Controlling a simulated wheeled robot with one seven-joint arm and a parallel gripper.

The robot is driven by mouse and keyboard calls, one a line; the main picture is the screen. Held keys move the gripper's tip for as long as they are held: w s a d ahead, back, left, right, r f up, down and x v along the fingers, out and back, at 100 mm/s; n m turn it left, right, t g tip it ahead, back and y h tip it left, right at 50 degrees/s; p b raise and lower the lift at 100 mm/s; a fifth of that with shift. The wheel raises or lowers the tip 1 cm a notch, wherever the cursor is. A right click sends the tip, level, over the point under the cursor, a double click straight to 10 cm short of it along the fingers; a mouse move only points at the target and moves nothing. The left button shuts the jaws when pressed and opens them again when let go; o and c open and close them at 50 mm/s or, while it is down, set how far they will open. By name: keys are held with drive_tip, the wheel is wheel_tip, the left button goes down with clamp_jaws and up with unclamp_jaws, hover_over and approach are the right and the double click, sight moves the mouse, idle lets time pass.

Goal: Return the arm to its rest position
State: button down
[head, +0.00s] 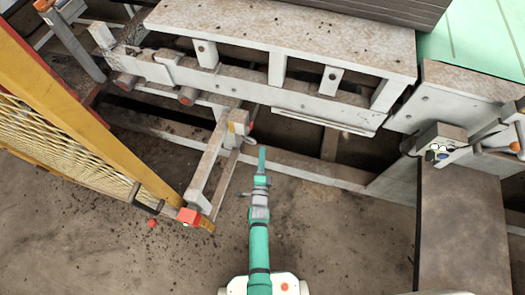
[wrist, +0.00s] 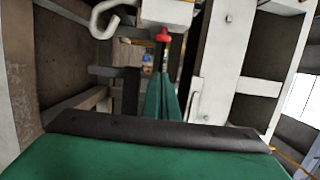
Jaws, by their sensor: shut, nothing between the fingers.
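My gripper (head: 261,155) shows in the head view at the end of my green arm, which reaches forward from the bottom centre. It points at the white machine frame (head: 290,100). In the wrist view the two green fingers of my gripper (wrist: 164,76) lie close together and hold nothing. In the head view the fingertips are close to a small box with a red button on a white post (head: 238,122). In the wrist view a red button (wrist: 163,35) shows just beyond the fingertips; I cannot tell whether they touch.
A yellow mesh guard (head: 75,130) stands at the left, with a red block (head: 188,216) at its lower corner. A brown-topped cabinet (head: 462,235) and a control box (head: 440,142) are at the right.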

drive_tip(key=shift+s, duration=0.1)
idle(0.4)
drive_tip(key=s+a+r+n, duration=0.1)
drive_tip(key=s+r+n, duration=0.2)
drive_tip(key=s, duration=0.5)
drive_tip(key=s+a+r+n+g+y, duration=0.15)
drive_tip(key=s+n, duration=0.25)
drive_tip(key=s, duration=0.4)
drive_tip(key=s+a+r+n, duration=0.1)
drive_tip(key=s+r+n, duration=0.2)
drive_tip(key=s, duration=0.4)
drive_tip(key=s+r+n+y, duration=0.1)
drive_tip(key=s+r+n, duration=0.8)
drive_tip(key=s+r, duration=0.4)
wheel_tip(320, 180, up, 4)
drive_tip(key=shift+a+f+n+g, duration=0.15)
drive_tip(key=shift+n+g, duration=0.15)
drive_tip(key=shift+g, duration=0.15)
drive_tip(key=shift+w, duration=0.15)
